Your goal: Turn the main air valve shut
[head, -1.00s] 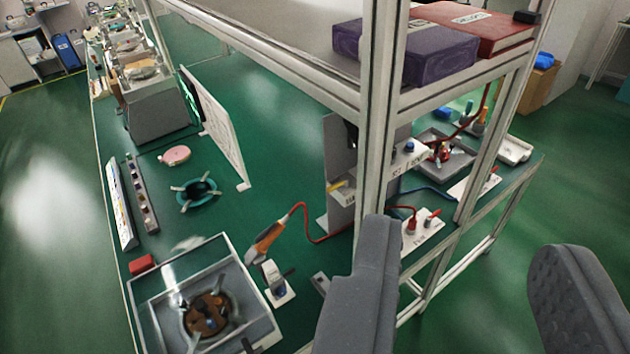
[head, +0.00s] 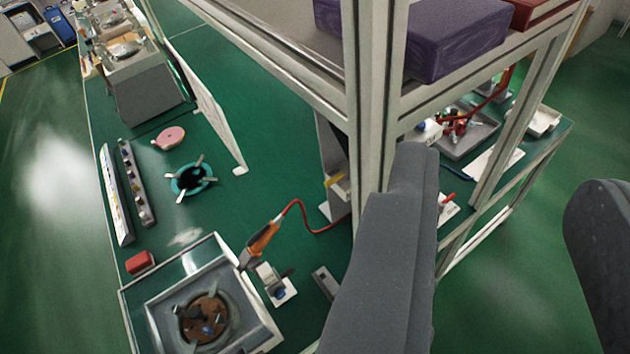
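My gripper (head: 502,185) is open and empty, its two grey fingers wide apart at the lower right. A red handle on a small white plate (head: 448,205) shows just right of the left finger, beyond the frame post; the finger hides most of it. A white plate (head: 496,163) lies farther back between the fingers, partly behind a leaning post. Red fittings (head: 455,127) sit in a grey tray behind the left fingertip. I cannot tell which of these parts is the main air valve; no label is readable. The gripper appears to touch none of them.
Pale frame posts (head: 368,120) and a shelf with a purple box (head: 455,38) stand close ahead. The green bench (head: 270,130) holds a lapping machine (head: 205,318), an orange-handled tool (head: 262,240) and a teal ring (head: 192,180). Open floor lies at the right.

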